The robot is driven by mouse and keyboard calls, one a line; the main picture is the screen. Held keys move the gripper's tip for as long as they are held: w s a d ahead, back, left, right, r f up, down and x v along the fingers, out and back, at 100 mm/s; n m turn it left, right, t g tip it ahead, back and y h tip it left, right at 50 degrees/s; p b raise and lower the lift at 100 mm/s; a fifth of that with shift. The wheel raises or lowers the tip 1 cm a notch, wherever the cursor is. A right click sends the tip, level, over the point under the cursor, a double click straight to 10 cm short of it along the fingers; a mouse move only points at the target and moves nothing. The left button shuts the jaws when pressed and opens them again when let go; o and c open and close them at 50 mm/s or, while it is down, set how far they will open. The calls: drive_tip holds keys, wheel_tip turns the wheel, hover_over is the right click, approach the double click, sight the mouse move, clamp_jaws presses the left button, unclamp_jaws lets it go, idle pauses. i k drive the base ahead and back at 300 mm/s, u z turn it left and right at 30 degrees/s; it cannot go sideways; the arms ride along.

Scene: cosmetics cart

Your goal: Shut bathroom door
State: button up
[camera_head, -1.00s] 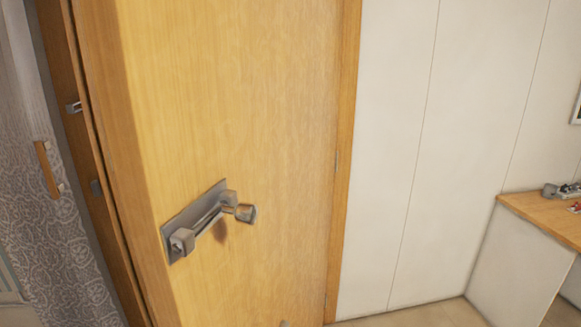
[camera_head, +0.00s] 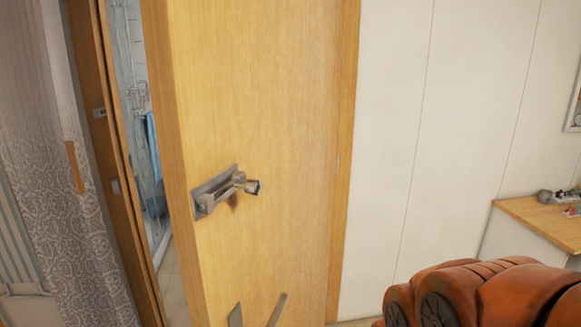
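The light-wood bathroom door (camera_head: 275,120) stands ajar in the head view. Its hinged side is at the right, and its free edge is at the left. A gap between the free edge and the brown door frame (camera_head: 115,170) shows the bathroom behind. A metal lever handle (camera_head: 225,190) sits on the near face close to the free edge. At the bottom, two grey fingertips of my gripper (camera_head: 257,315) show apart and empty in front of the door's lower part, below the handle. I cannot tell whether they touch the door. The rest of the gripper is out of view.
A patterned grey curtain (camera_head: 65,210) hangs at the left. Through the gap are a glass shower and a blue towel (camera_head: 153,145). White panelled wall (camera_head: 400,130) lies right of the door. A wooden-topped desk (camera_head: 540,220) with small items stands at the right.

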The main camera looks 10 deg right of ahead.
sight(242, 90)
drive_tip(key=z, duration=1.8)
drive_tip(key=k, duration=1.4)
drive_tip(key=u, duration=2)
drive_tip(key=i, duration=0.5)
drive_tip(key=z, duration=0.05)
